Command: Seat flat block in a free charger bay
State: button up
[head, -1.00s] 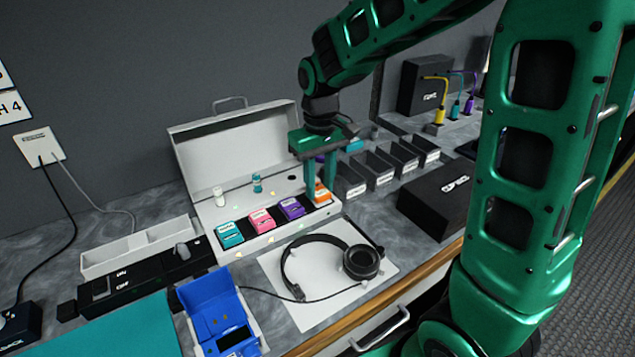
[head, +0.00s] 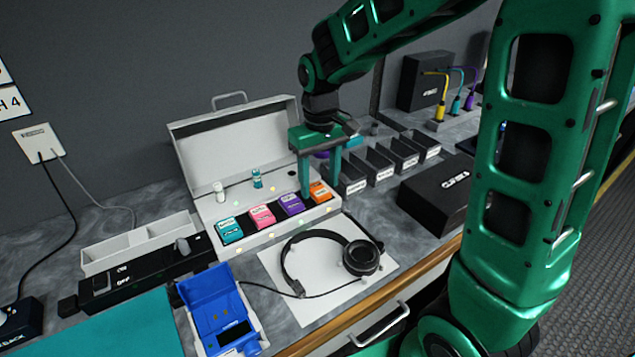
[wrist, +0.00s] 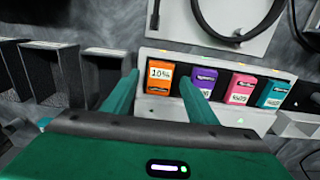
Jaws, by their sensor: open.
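Four coloured blocks stand in a row along the dark front strip of the open white case: teal (head: 229,230), pink (head: 262,217), purple (head: 291,205) and orange (head: 319,191). In the wrist view the orange block (wrist: 159,76) reads "10%"; the purple block (wrist: 206,80) is beside it, partly behind a finger. My gripper (head: 320,188) is open over the right end of the row. In the wrist view its fingers (wrist: 159,90) are apart, one to each side of the orange block. Whether they touch it is unclear. Which thing is the flat block is not certain.
A blue open box (head: 222,325), a black ON/OFF unit (head: 150,283) and a white tray (head: 140,243) are left. Headphones (head: 325,262) lie on white paper in front. Several dark bins (head: 375,170) and a black box (head: 437,190) are right of the case.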

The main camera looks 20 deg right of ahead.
aim_at(319, 190)
notch_tip(319, 190, up, 10)
dwell(0.4)
dwell(0.3)
jog(key=s+d+f+m, duration=0.3)
jog(key=s+d, duration=0.5)
jog(key=s, duration=0.5)
jog(key=s+d+f+m, duration=0.3)
jog(key=s+d+m, duration=0.2)
jog(key=s+d, duration=0.4)
jog(key=s, duration=0.4)
jog(key=shift+f+m, duration=0.2)
jog(key=shift+m, duration=0.1)
jog(key=shift+w+f, duration=0.25)
jog(key=shift+w, duration=0.45)
